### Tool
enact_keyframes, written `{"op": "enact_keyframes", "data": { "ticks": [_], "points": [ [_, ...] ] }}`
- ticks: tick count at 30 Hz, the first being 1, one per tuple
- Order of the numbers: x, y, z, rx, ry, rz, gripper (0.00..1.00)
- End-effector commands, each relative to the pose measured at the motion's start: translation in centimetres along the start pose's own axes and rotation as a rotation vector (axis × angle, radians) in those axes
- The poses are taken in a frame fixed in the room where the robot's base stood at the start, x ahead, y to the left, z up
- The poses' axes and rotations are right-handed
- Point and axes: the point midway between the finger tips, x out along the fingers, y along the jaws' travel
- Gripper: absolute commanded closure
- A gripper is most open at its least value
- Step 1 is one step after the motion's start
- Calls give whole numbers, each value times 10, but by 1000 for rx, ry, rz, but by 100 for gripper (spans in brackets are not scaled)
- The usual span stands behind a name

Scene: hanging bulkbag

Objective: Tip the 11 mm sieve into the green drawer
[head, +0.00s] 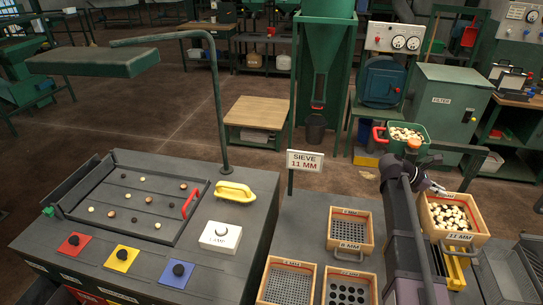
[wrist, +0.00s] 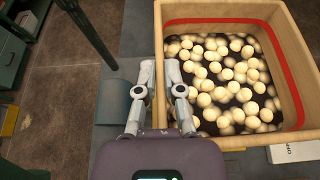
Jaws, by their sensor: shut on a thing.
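The 11 mm sieve (head: 455,240) is a light wooden box labelled "11 MM", at the right in the head view. It holds many cream balls over a dark bottom and looks roughly level. In the wrist view the sieve (wrist: 230,142) fills the upper right, with a red band inside its walls. My gripper (head: 434,187) is at its left side. In the wrist view my gripper (wrist: 160,68) is shut on the sieve's left wall, one finger on each side.
A yellow frame (head: 456,272) stands below the sieve. Other sieves, including the 8 mm one (head: 350,232), lie on the bench beside a "SIEVE 11 MM" sign (head: 305,161). A green bin (head: 403,141) with balls stands behind. A sorting tray (head: 130,200) is at left.

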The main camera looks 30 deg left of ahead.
Motion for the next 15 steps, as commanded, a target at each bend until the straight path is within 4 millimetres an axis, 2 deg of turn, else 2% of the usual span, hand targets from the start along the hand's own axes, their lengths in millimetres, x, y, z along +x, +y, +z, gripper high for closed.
{"op": "enact_keyframes", "data": {
  "ticks": [1,15],
  "points": [
    [-7,0,17,-1,-2,0,100],
    [-36,0,86,-1,-2,0,100]
  ]
}}
